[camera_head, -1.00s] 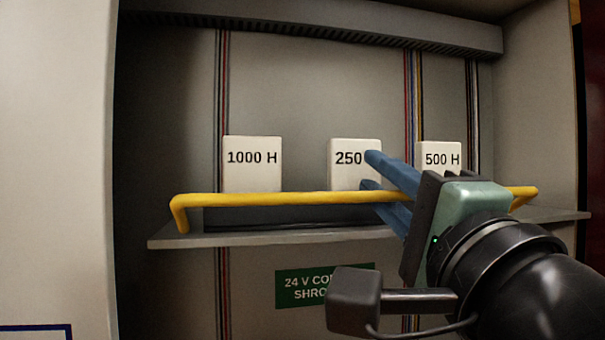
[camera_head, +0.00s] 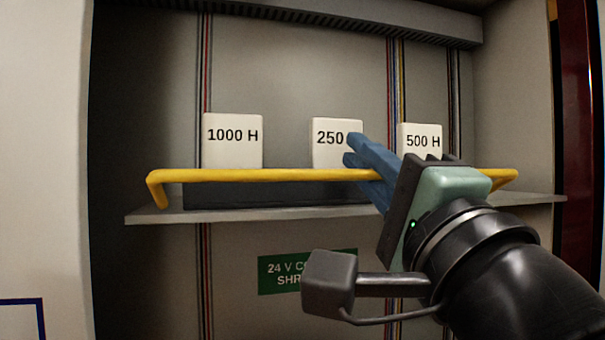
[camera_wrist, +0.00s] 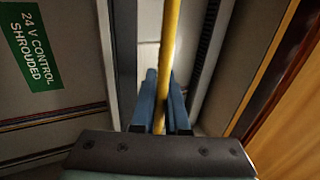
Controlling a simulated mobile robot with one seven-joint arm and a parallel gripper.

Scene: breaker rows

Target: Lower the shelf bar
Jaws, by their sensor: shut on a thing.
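The yellow shelf bar (camera_head: 260,175) runs across the front of the grey shelf (camera_head: 250,212), in front of several white blocks. Its bent ends stand at the shelf's left and right, and the bar is raised above the shelf edge. My gripper (camera_head: 364,160) has its blue fingers closed around the bar, right of its middle. In the wrist view the bar (camera_wrist: 168,50) passes between the two fingers (camera_wrist: 163,90). The fingers hide a short stretch of the bar and part of the middle block's label.
White blocks marked 1000 H (camera_head: 233,142), 250 (camera_head: 335,142) and 500 H (camera_head: 420,140) stand behind the bar. A green label (camera_head: 280,274) is below the shelf. Cabinet walls close in on both sides, with a dark red edge (camera_head: 578,130) at far right.

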